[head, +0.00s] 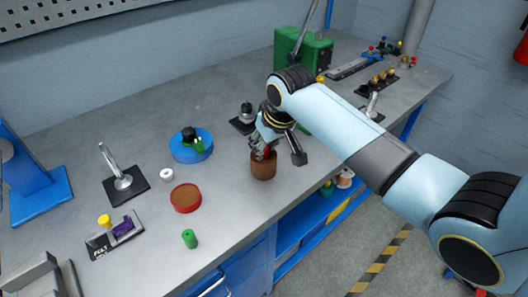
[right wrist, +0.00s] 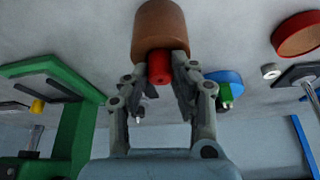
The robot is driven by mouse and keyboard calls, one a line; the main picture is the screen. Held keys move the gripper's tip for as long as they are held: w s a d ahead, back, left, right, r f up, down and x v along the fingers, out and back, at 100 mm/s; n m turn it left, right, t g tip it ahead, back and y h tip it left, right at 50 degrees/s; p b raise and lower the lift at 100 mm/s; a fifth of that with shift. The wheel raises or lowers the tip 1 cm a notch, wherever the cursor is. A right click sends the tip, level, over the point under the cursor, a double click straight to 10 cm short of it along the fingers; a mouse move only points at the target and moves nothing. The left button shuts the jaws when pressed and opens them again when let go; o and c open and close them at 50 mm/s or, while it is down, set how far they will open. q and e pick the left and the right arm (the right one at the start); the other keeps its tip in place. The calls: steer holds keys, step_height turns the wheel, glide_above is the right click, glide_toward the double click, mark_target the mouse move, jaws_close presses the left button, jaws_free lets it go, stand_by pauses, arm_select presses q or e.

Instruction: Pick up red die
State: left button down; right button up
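The red die (right wrist: 158,68) is a short red cylinder with a small hole in its end face. It stands against a brown cylinder (right wrist: 160,25), partly inside or on top of it; I cannot tell which. My right gripper (right wrist: 160,92) has one finger on each side of the red die, close against it, and appears shut on it. In the head view my right gripper (head: 264,152) points down just above the brown cylinder (head: 263,170) near the bench's front edge, hiding most of the red die. My left gripper is in neither view.
Left of the gripper, the bench (head: 120,210) holds a red-topped round tray (head: 186,199), a blue round tray (head: 192,152), a white ring (head: 167,175) and a green cylinder (head: 190,238). A black-based pulley block (head: 244,119) and a green machine (head: 308,58) stand behind.

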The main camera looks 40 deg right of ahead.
jaws_close()
steer(key=shift+r, duration=0.1)
